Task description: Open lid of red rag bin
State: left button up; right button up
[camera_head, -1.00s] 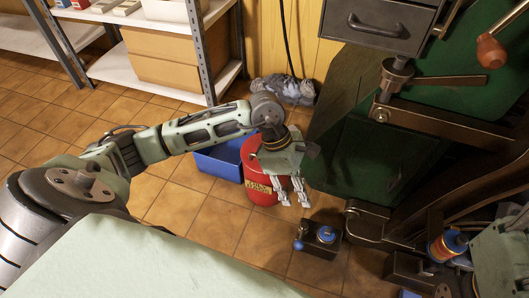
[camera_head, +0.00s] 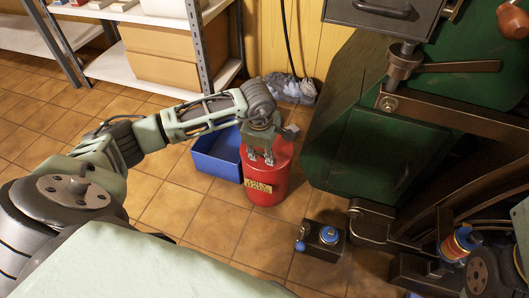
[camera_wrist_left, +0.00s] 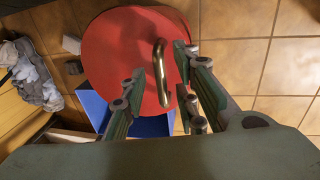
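The red rag bin (camera_head: 266,182) stands on the tiled floor with a yellow label on its front. Its round red lid (camera_wrist_left: 112,50) looks shut in the left wrist view, with a curved metal handle (camera_wrist_left: 161,72) on top. My left gripper (camera_head: 259,158) is over the bin in the head view. In the left wrist view its fingers (camera_wrist_left: 160,80) are open, one on each side of the handle. I cannot tell whether they touch it. My right gripper is not clearly visible; part of my right arm shows at the lower right edge.
A blue open box (camera_head: 217,158) stands left of the bin. Grey rags (camera_head: 292,89) lie behind it by the wall. The green machine (camera_head: 350,150) is close on the right. A small dark block with a blue button (camera_head: 328,235) sits on the floor in front.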

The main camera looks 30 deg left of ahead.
pick_arm(q)
jog(key=shift+c, duration=0.5)
grip_shut()
